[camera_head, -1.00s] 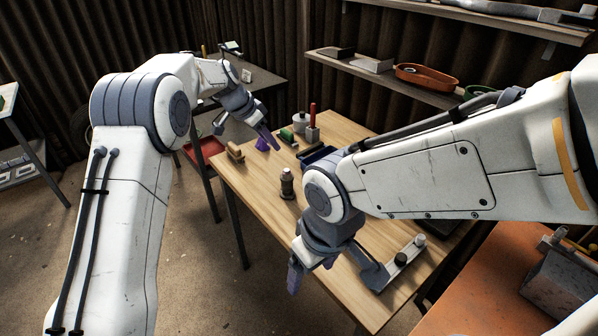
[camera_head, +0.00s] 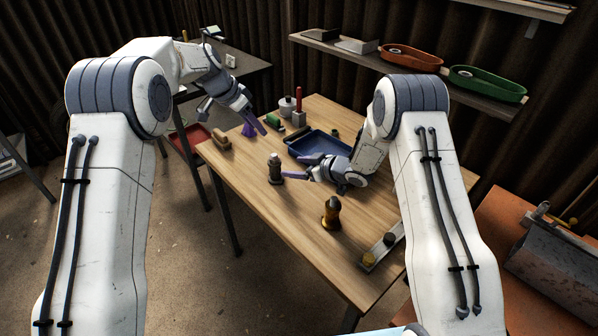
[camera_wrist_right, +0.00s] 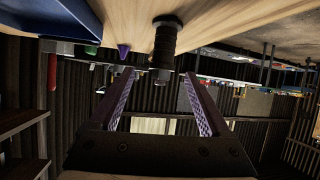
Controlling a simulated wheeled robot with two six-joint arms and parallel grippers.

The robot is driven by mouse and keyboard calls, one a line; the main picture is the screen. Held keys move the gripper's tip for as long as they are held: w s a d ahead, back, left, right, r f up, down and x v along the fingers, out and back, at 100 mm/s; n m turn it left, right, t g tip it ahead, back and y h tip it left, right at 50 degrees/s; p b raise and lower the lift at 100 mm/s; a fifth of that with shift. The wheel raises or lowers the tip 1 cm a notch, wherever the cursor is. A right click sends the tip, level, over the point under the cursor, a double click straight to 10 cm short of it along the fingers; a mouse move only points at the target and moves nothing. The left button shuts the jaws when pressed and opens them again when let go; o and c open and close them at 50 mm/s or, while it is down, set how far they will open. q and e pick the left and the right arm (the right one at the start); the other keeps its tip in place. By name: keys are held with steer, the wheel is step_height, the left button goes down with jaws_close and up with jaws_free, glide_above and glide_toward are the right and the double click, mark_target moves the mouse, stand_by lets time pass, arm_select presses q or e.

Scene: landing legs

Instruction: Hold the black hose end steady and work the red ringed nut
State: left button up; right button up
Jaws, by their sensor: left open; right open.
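A dark upright fitting (camera_head: 275,172) with a greyish upper part stands on the table. It also shows in the right wrist view (camera_wrist_right: 165,42), dark and ribbed, just ahead of and between the fingertips. My right gripper (camera_head: 297,168) is open beside it, fingers pointing at it; the right wrist view shows the open, empty jaws (camera_wrist_right: 156,76). A second upright piece (camera_head: 331,212), dark above and amber below, stands nearer the front. I cannot tell which piece is the hose end, and no red ring is clear. My left gripper (camera_head: 240,112) is open above the table's far left edge.
A blue tray (camera_head: 318,134) lies behind my right gripper. A brown block (camera_head: 221,138), a purple cone (camera_head: 248,130), a white pot (camera_head: 287,106) and a red-handled tool (camera_head: 299,106) stand at the back. A metal strip with knobs (camera_head: 378,252) lies at front right. The front left tabletop is clear.

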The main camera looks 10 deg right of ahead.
mark_target(275, 169)
steer(key=shift+s+d+f+y, duration=0.15)
steer(key=shift+d+f+y, duration=0.2)
steer(key=shift+f+y, duration=0.35)
steer(key=shift+a+f, duration=0.15)
steer(key=shift+f, duration=0.1)
steer(key=x, duration=1)
steer(key=shift+f, duration=0.1)
jaws_close()
